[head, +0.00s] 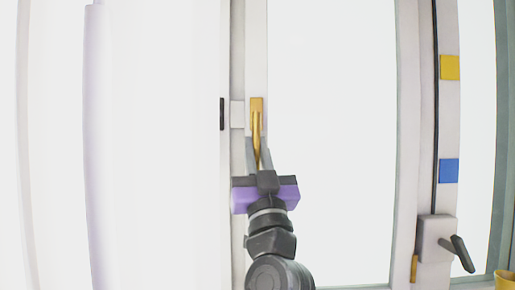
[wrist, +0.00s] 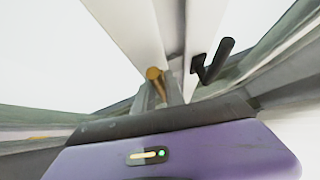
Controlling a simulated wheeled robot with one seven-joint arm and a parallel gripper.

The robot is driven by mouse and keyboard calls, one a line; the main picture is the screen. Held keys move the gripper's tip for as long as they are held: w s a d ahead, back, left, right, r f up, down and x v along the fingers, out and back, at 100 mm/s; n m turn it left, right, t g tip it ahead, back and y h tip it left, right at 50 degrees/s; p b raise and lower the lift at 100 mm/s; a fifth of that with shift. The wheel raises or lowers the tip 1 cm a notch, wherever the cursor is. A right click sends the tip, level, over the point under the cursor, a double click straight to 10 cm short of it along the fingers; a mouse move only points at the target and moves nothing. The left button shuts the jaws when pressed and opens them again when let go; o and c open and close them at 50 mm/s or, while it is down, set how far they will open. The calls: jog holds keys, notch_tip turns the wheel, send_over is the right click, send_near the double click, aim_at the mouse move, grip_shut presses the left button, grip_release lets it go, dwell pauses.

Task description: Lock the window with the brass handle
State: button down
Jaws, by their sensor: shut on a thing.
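The brass handle (head: 257,122) is on the window's pale vertical frame, left of the middle in the head view. Its lever points down from a small brass plate. My gripper (head: 258,158) reaches up from below and is shut on the lower part of the lever. In the wrist view, a rounded brass end (wrist: 153,73) shows by the fingers of my gripper (wrist: 157,92). The fingers hide part of the lever. The window glass (head: 330,140) is bright white right of the handle.
A grey box with a black crank (head: 460,252) is at the lower right. Yellow (head: 449,67) and blue (head: 448,171) squares sit on the right-hand post. A small black piece (head: 222,114) is left of the handle. A yellow pot (head: 505,280) shows at the bottom right corner.

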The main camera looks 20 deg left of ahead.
jog(key=shift+a, duration=0.1)
jog(key=c, duration=1.4)
grip_release()
jog(key=v, duration=0.8)
jog(key=shift+w, duration=0.1)
